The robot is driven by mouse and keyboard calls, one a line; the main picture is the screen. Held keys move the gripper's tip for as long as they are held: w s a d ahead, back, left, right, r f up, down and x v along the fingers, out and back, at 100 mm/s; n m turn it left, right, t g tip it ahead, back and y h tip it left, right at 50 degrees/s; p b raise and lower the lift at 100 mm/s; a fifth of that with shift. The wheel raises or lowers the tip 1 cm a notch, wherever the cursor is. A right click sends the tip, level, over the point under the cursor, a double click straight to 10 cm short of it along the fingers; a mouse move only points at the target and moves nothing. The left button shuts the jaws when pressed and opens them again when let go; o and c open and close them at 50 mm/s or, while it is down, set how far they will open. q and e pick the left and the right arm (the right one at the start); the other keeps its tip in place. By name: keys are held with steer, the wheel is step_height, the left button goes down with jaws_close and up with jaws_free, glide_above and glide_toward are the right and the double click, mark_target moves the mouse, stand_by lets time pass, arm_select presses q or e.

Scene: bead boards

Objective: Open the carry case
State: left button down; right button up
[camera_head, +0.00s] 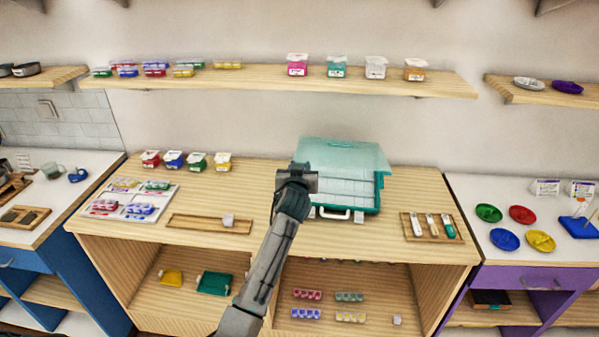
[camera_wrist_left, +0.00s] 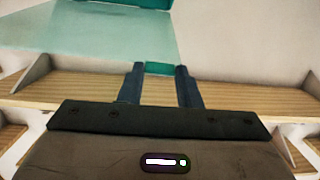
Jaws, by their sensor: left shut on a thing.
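The carry case (camera_head: 376,193) is teal with a clear teal lid (camera_head: 350,152) and stands on the middle wooden counter against the wall. The lid looks raised and tilted at the back, over a pale interior. My left gripper (camera_head: 302,172) is at the case's left side. In the left wrist view the fingers (camera_wrist_left: 160,72) are shut on a small teal part of the lid, and the clear lid (camera_wrist_left: 90,35) spreads up to the left. The fingertips are hard to see in the head view.
A wooden tray (camera_head: 208,224) with a pale cube and a white sorting tray (camera_head: 122,212) lie left. Several lidded tubs (camera_head: 197,161) stand behind them. A wooden tray with tools (camera_head: 408,231) lies right of the case. A shelf (camera_head: 260,79) runs above.

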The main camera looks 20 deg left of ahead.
arm_select(q)
steer(key=shift+r, duration=0.15)
steer(key=c, duration=1)
jaws_free()
steer(key=shift+c, duration=0.2)
steer(key=shift+s, duration=0.1)
steer(key=b+v, duration=0.3)
steer(key=v, duration=0.7)
steer(key=shift+s+b, duration=0.35)
steer(key=shift+d, duration=0.15)
